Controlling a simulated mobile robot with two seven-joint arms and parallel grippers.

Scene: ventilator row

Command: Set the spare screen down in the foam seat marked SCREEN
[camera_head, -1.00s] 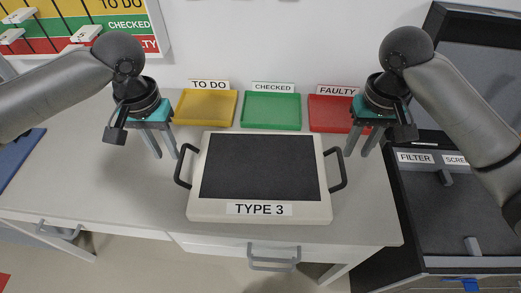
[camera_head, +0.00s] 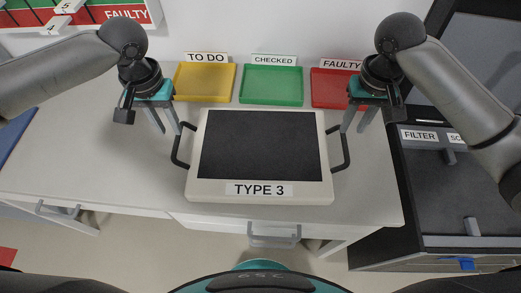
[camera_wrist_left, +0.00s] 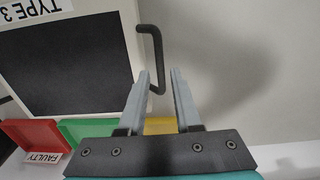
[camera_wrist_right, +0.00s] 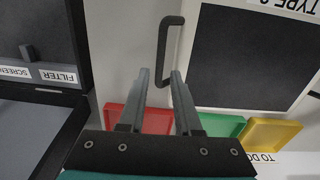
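The spare screen (camera_head: 262,197), a pale unit with a dark panel marked TYPE 3 and a black handle on each side, lies on the bench. My left gripper (camera_head: 170,132) is open beside the screen's left handle (camera_head: 181,160). In the left wrist view that handle (camera_wrist_left: 156,45) shows past and between the fingertips. My right gripper (camera_head: 354,131) is open beside the right handle (camera_head: 346,150); in the right wrist view this handle (camera_wrist_right: 163,45) shows beyond the fingertips. Neither gripper visibly holds anything. The SCREEN label (camera_head: 457,139) is cut off in the head view, above the dark case (camera_head: 450,195) on the right.
Yellow TO DO (camera_head: 205,98), green CHECKED (camera_head: 272,101) and red FAULTY (camera_head: 330,103) trays stand behind the screen. A FILTER label (camera_head: 419,135) and upright dark blocks are in the case. The bench (camera_head: 90,165) is clear to the left.

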